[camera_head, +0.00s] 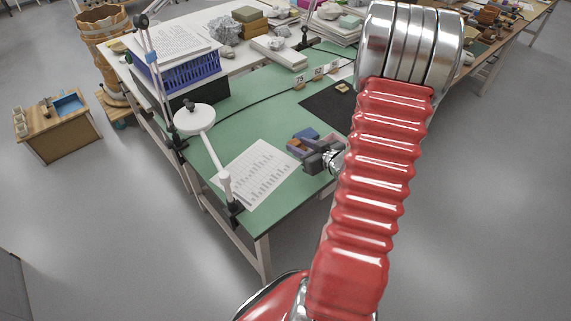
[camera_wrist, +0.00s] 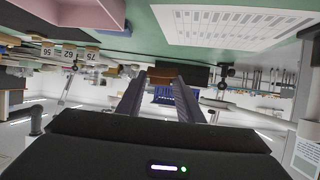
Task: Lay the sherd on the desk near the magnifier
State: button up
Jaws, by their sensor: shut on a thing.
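My gripper (camera_head: 306,150) is over the green desk, right of the white printed sheet. In the wrist view, which looks upside down, its two dark fingers (camera_wrist: 163,82) are shut on a small brown sherd (camera_wrist: 161,74). The sherd is hard to make out in the head view beside the fingers. The white magnifier (camera_head: 194,119), with a round head on a jointed arm, is clamped at the desk's left edge, left of my gripper. The green desk (camera_head: 232,126) also shows along the top of the wrist view (camera_wrist: 140,30).
A printed sheet (camera_head: 257,172) lies between the magnifier and my gripper. A blue crate (camera_head: 188,72) and dark box stand at the back left. Numbered cards (camera_head: 299,82) and a black mat (camera_head: 328,105) lie beyond. Green surface behind the sheet is clear. A pink container (camera_wrist: 75,14) is close by.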

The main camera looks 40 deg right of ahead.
jog(key=shift+w, duration=0.1)
jog(key=shift+f, duration=0.1)
jog(key=shift+a+f, duration=0.1)
jog(key=shift+f, duration=0.15)
send_over(298, 172)
jog(key=shift+f, duration=2.6)
jog(key=shift+f, duration=2.1)
jog(key=o, duration=1.1)
jog(key=shift+c, duration=0.2)
